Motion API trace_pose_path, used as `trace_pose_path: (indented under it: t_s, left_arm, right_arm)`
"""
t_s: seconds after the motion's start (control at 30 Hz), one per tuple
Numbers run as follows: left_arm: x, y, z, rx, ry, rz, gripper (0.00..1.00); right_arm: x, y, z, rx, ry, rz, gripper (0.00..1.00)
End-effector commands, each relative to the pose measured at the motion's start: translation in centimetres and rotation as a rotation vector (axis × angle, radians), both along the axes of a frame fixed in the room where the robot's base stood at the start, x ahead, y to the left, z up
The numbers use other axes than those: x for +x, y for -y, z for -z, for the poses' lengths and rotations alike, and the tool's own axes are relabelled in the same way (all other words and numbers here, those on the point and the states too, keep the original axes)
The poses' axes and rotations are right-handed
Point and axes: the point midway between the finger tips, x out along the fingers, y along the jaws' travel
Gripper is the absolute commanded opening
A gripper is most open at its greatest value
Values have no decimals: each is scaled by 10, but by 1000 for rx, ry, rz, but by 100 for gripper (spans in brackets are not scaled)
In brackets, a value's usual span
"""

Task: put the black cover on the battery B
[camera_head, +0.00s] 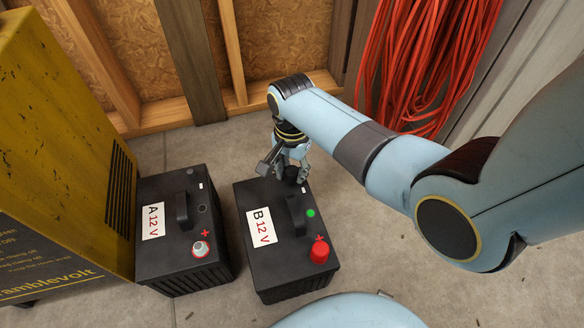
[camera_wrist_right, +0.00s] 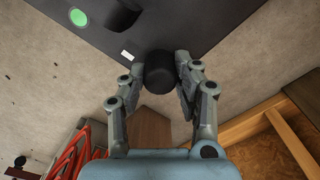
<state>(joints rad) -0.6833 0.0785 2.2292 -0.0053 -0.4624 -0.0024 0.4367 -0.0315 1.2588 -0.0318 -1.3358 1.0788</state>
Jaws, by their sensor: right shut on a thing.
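Battery B (camera_head: 260,270) is a black box with a "B 12 V" label, standing on the floor. A red cover (camera_head: 319,251) sits on its front right terminal. My right gripper (camera_head: 292,173) is over the battery's back edge, shut on the small black cover (camera_head: 290,175). In the right wrist view the black cover (camera_wrist_right: 160,72) is between the fingertips of my right gripper (camera_wrist_right: 161,80), at the corner of battery B's top (camera_wrist_right: 165,20). I cannot tell whether it touches the battery; the terminal under it is hidden. My left gripper is not in view.
Battery A (camera_head: 175,270) stands close on the left, with a bare metal terminal (camera_head: 201,248) by its red plus sign. A yellow machine (camera_head: 70,130) is at the far left. Red cables (camera_head: 425,70) hang behind my right arm. Concrete floor is clear to the right of battery B.

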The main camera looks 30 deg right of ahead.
Motion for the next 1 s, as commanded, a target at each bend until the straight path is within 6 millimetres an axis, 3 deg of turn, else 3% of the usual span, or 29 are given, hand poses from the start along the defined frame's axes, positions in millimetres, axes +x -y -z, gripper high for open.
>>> trace_pose_path:
  t_s: [0.07,0.1,0.3,0.67,0.77,1.0]
  left_arm:
    - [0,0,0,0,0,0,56]
    - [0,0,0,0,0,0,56]
    - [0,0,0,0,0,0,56]
    - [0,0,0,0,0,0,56]
    - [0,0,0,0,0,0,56]
    - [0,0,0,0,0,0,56]
  right_arm:
    - [0,0,0,0,0,0,9]
    - [0,0,0,0,-1,0,32]
    - [0,0,0,0,-1,0,58]
    - [0,0,-7,0,1,0,58]
    - [1,0,-21,1,3,0,58]
    - [1,0,-76,1,3,0,58]
